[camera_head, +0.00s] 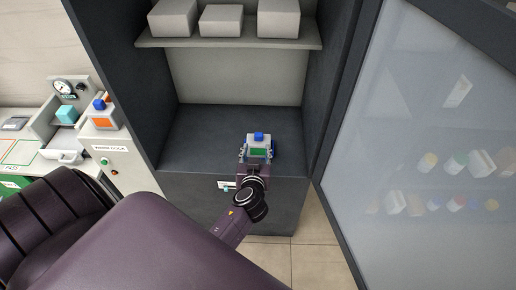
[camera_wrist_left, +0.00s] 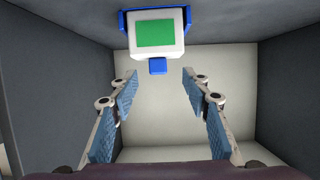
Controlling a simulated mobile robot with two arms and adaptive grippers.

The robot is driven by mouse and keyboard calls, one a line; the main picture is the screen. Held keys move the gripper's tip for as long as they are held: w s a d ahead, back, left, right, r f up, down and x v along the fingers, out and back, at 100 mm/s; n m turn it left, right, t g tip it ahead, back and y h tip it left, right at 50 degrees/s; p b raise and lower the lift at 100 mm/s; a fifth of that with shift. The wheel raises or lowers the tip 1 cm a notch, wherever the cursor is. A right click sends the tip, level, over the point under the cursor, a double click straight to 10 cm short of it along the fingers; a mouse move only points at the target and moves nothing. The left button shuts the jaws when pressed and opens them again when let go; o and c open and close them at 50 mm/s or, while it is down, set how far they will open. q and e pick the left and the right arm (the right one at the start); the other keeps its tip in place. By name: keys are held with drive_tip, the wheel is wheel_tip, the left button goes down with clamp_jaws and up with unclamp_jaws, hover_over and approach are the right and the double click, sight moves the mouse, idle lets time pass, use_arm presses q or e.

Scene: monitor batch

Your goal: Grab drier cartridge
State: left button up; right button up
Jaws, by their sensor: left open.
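A white unit with a green face and a blue knob (camera_head: 259,151), possibly the drier cartridge, stands upright on the floor of the dark cabinet. It also shows at the top of the left wrist view (camera_wrist_left: 157,32), with a blue frame behind it. My left gripper (camera_head: 257,160) is open in front of it, and its fingers show low on either side of the unit in the head view. In the left wrist view the blue-padded fingers (camera_wrist_left: 158,82) are apart with nothing between them, and the unit lies beyond the tips. My right gripper is not in view.
A shelf (camera_head: 230,43) with several grey boxes hangs above. A frosted glass door (camera_head: 435,130) stands open at right. Cabinet floor beside the unit is clear.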

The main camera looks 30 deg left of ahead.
sight(259, 138)
use_arm(q)
drive_tip(key=shift+w+r+p+x, duration=0.1)
drive_tip(key=shift+p+x, duration=0.05)
drive_tip(key=shift+x, duration=1.15)
drive_tip(key=shift+w+r+p+x, duration=0.1)
drive_tip(key=shift+p+x, duration=0.05)
drive_tip(key=shift+x, duration=1.1)
drive_tip(key=shift+r+p+x, duration=0.15)
drive_tip(key=shift+x, duration=1.15)
drive_tip(key=shift+d, duration=0.1)
clamp_jaws()
